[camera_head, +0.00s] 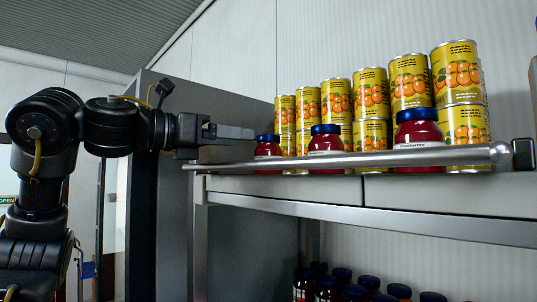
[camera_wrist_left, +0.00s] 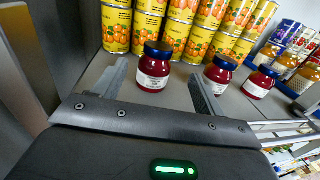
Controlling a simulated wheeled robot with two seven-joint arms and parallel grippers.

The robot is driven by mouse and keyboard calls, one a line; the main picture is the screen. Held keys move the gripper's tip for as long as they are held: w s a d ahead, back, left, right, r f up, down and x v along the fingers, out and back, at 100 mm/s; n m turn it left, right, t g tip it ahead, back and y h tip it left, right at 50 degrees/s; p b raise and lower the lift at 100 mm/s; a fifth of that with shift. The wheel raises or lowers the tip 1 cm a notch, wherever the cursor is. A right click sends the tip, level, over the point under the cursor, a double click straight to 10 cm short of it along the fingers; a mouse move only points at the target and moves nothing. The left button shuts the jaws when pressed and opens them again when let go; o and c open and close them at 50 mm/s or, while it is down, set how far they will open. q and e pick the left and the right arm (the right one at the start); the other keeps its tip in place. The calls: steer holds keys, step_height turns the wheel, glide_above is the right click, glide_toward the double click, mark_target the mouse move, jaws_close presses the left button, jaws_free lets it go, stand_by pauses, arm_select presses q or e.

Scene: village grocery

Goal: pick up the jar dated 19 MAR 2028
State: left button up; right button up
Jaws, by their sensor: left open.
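Three red jars with blue lids stand on the upper shelf in the head view: a left jar (camera_head: 268,148), a middle jar (camera_head: 326,140) and a right jar (camera_head: 418,130). Their dates are too small to read. My left gripper (camera_head: 228,140) is open beside the left jar. In the left wrist view, a jar (camera_wrist_left: 154,68) stands ahead between the open fingers of the gripper (camera_wrist_left: 160,85), apart from both. Two more jars, a nearer one (camera_wrist_left: 218,74) and a farther one (camera_wrist_left: 260,82), stand to the right, outside the fingers. My right gripper is not in view.
Stacked yellow cans with orange fruit (camera_head: 370,105) stand close behind the jars. A metal rail (camera_head: 350,159) runs along the shelf's front edge. A grey panel (camera_head: 215,105) rises at the shelf's left end. More dark jars (camera_head: 340,288) stand on a lower shelf.

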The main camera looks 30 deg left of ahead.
mark_target(271, 143)
arm_select(q)
steer(key=x, duration=0.2)
steer(key=p+x, duration=0.1)
steer(key=x, duration=0.1)
steer(key=shift+w+f, duration=0.15)
steer(key=shift+w, duration=0.3)
steer(key=shift+s, duration=0.1)
steer(key=shift+p, duration=0.35)
steer(key=p+x, duration=0.2)
steer(key=x, duration=0.3)
steer(key=shift+w+d, duration=0.1)
steer(key=shift+w, duration=0.15)
steer(key=shift+s, duration=0.3)
steer(key=shift+c, duration=1.9)
steer(key=c, duration=0.9)
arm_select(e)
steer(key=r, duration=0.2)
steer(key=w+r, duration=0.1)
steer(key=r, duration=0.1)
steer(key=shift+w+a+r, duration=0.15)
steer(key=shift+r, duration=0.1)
